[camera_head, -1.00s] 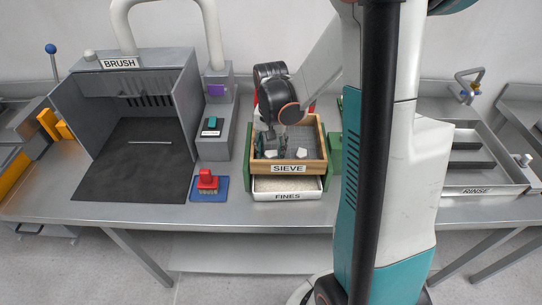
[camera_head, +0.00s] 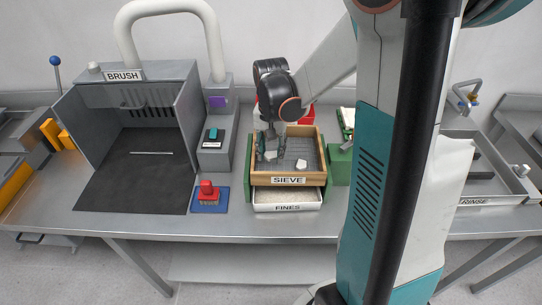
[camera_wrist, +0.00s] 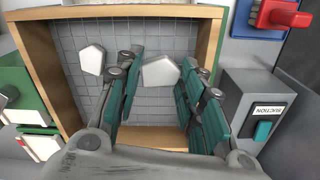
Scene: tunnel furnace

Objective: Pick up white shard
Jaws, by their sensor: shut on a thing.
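In the wrist view, a white shard (camera_wrist: 160,71) sits between the teal fingers of my gripper (camera_wrist: 163,76). The gripper is shut on it, inside the wooden-framed sieve (camera_wrist: 213,30). A second white shard (camera_wrist: 92,59) lies apart on the mesh, left of the fingers. In the head view, my gripper (camera_head: 269,151) reaches down into the left part of the sieve (camera_head: 290,180), and the second shard (camera_head: 301,163) lies to its right. The fingers partly cover the held shard there. I cannot tell whether it is clear of the mesh.
The sieve's wooden walls stand close around my gripper. A white fines tray (camera_head: 288,208) is below. A rinse basin (camera_head: 487,201) is right, partly behind my arm.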

